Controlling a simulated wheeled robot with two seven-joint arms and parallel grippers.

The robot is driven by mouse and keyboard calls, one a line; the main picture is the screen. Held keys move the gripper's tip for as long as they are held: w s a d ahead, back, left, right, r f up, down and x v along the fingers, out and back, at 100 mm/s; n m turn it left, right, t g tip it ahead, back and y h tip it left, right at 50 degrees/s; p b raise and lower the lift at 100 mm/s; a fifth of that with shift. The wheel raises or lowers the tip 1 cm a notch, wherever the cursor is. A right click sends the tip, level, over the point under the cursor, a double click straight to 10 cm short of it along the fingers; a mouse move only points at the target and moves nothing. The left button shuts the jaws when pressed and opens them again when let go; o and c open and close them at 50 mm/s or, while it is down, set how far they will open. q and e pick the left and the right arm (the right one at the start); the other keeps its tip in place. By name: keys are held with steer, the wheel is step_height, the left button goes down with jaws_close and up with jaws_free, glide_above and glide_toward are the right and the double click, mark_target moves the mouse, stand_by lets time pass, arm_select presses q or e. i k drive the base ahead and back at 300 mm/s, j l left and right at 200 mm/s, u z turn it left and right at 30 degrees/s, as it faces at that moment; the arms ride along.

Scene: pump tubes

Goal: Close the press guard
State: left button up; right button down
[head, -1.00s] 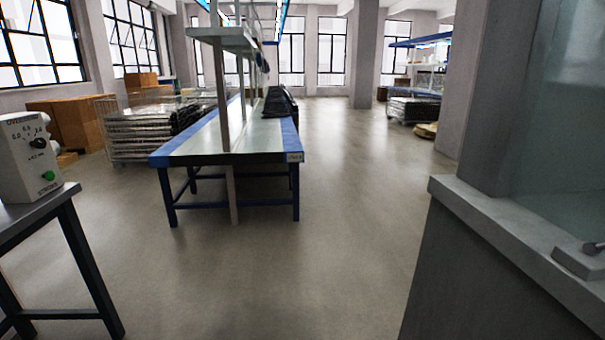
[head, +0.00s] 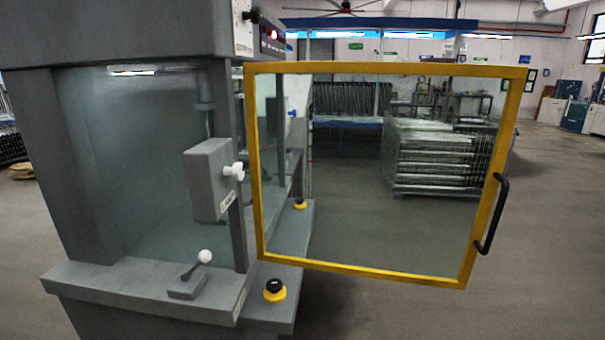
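The press guard (head: 383,274) is a clear panel in a yellow frame, in the middle and right of the head view. It stands swung out to the right of the grey press (head: 70,180), with its left edge beside the press body. A black bar handle (head: 492,215) is on its right edge. Neither of my grippers shows in the head view.
A lever with a white knob (head: 204,257) sits on the press ledge. Yellow and black buttons (head: 275,291) are on the lower base. Stacked racks (head: 435,155) stand behind the guard. The floor to the right of the guard is clear.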

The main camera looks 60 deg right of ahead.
mark_target(517, 74)
steer(key=z, duration=2.3)
